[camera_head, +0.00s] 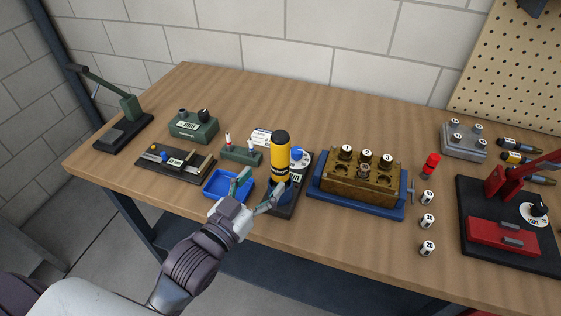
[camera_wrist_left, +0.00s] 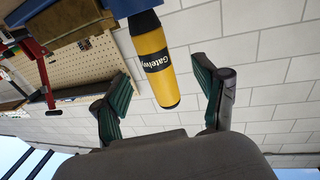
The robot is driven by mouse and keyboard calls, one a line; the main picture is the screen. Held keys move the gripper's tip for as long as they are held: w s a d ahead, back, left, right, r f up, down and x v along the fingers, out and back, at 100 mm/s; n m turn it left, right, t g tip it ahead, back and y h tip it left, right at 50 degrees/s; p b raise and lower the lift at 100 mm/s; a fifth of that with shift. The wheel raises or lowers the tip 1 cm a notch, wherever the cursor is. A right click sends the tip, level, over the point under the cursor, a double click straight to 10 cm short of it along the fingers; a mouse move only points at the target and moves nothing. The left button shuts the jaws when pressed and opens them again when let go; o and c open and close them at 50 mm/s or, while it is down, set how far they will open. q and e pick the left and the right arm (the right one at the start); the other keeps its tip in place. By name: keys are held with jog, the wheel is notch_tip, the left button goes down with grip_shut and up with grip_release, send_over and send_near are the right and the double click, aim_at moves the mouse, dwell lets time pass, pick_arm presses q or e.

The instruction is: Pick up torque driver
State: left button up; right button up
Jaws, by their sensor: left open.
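My left gripper (camera_head: 260,187) reaches in from the front left and is open. Its green-padded fingers show on both sides of the tool in the wrist view, with gaps to it. The right gripper is not in view.
A blue tray (camera_head: 214,188) lies just left of the gripper. A brass block in a blue vise (camera_head: 350,185) stands to the right. Several slim drivers (camera_head: 518,145) lie at the far right. The table's back middle is clear.

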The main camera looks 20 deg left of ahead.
aim_at(276, 168)
pick_arm(q)
jog(key=shift+x, duration=0.75)
jog(key=shift+w+d+r, duration=0.15)
jog(key=shift+w, duration=0.1)
jog(key=p+x, duration=0.1)
jog(key=x, duration=0.2)
jog(key=shift+w+d+r+p, duration=0.2)
jog(key=shift+w+d+p, duration=0.05)
jog(key=shift+d+p, duration=0.15)
jog(key=shift+w+f, duration=0.1)
jog(key=shift+w, duration=0.4)
jog(key=shift+s, duration=0.1)
jog(key=shift+c, duration=0.9)
grip_shut()
notch_tip(276, 168, up, 10)
jog(key=shift+r, duration=0.1)
